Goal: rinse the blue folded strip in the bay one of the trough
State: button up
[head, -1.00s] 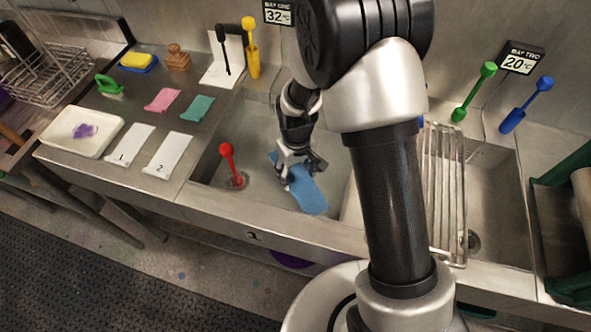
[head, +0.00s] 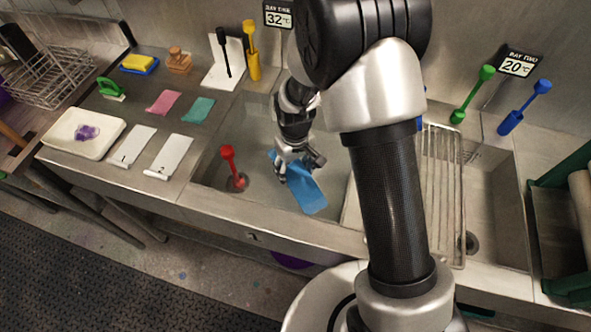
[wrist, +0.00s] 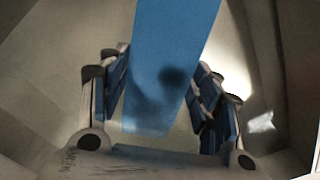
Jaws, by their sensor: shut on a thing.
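The blue folded strip (head: 308,191) hangs slanting from my gripper (head: 298,168) inside bay one (head: 262,133) of the trough, the left basin under the 32 °C sign. In the wrist view the blue strip (wrist: 165,60) runs between the two fingers of my gripper (wrist: 163,95). My gripper is shut on the strip. Whether the strip touches water or the basin floor cannot be told. A red plunger-like stopper (head: 232,168) stands at the drain in the left part of the bay.
A wire rack (head: 437,190) lies right of bay one, beside bay two (head: 495,205). The left counter holds a pink cloth (head: 163,102), a teal cloth (head: 198,109), white numbered cards (head: 170,156) and a white tray (head: 62,140) with a purple piece.

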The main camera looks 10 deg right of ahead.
jog(key=shift+r+p, duration=2.45)
jog(key=shift+r, duration=1.3)
jog(key=shift+r, duration=0.15)
notch_tip(320, 180, up, 5)
jog(key=p, duration=0.4)
send_over(295, 173)
